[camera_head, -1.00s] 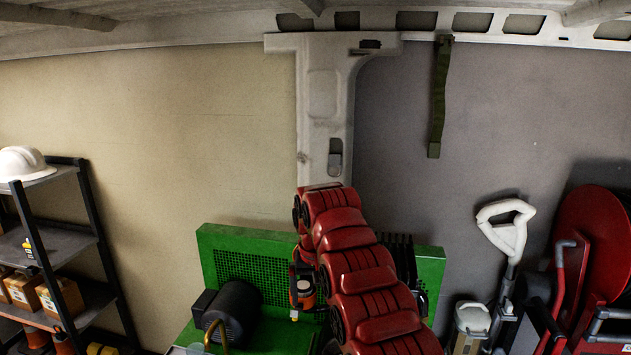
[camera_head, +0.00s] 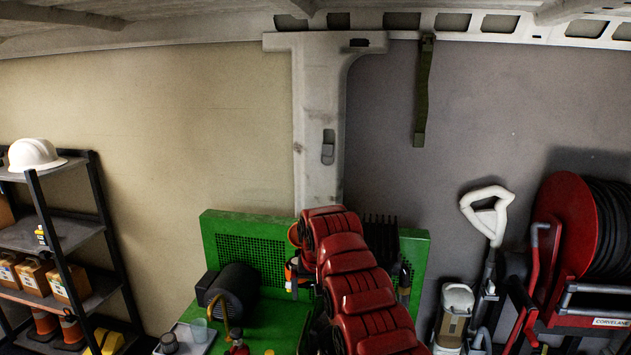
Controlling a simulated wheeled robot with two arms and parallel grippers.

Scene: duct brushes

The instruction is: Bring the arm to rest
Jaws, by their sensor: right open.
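My red right arm (camera_head: 352,285) comes in from the bottom right and reaches up over the green workbench (camera_head: 270,328). Its upper bend stands in front of the bench's perforated back panel. My right gripper is open, but it is largely hidden behind the arm links, and I cannot make out anything between its jaws. My left arm and gripper are not in view.
A dark cylindrical motor (camera_head: 235,292), a grey tray (camera_head: 199,341) with a cup and a dark brush (camera_head: 380,237) are near the arm. A shelf rack (camera_head: 60,230) stands left. A hose reel (camera_head: 565,235) and a white-handled tool (camera_head: 488,212) stand right.

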